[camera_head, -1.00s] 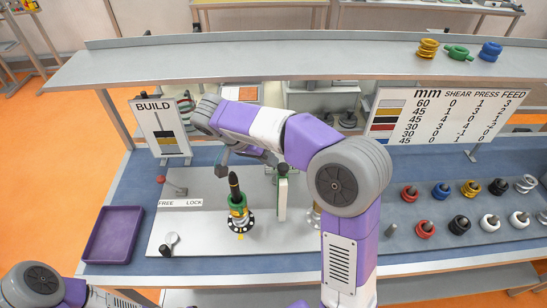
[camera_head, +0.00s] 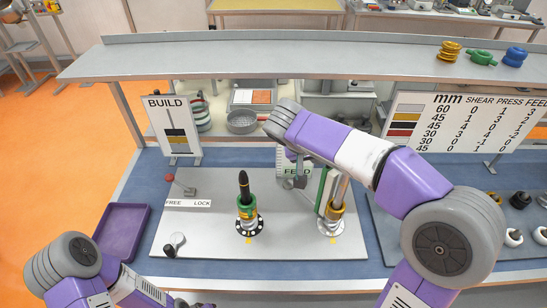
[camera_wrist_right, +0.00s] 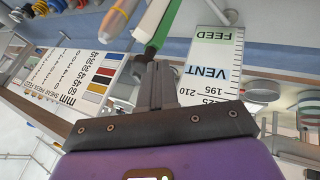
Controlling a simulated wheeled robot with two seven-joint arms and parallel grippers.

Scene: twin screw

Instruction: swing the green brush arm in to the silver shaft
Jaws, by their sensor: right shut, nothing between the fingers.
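The green brush arm (camera_head: 322,190), a thin upright strip with a pale face, stands close beside the silver shaft (camera_head: 341,190) on its left. I cannot tell whether they touch. The shaft rises from a yellow collar (camera_head: 334,210) on the grey plate. My right gripper (camera_head: 301,182) is shut and empty, just left of the brush arm. In the right wrist view its closed fingers (camera_wrist_right: 153,62) point at the green and white brush arm (camera_wrist_right: 160,22); contact is unclear.
A black shaft (camera_head: 244,188) with a green collar stands left on the plate (camera_head: 205,235). A red-knobbed lever (camera_head: 170,178) sits by the FREE/LOCK label. A FEED/VENT scale (camera_wrist_right: 210,75) is behind my right gripper. A purple tray (camera_head: 122,232) lies left; several collared parts stand right.

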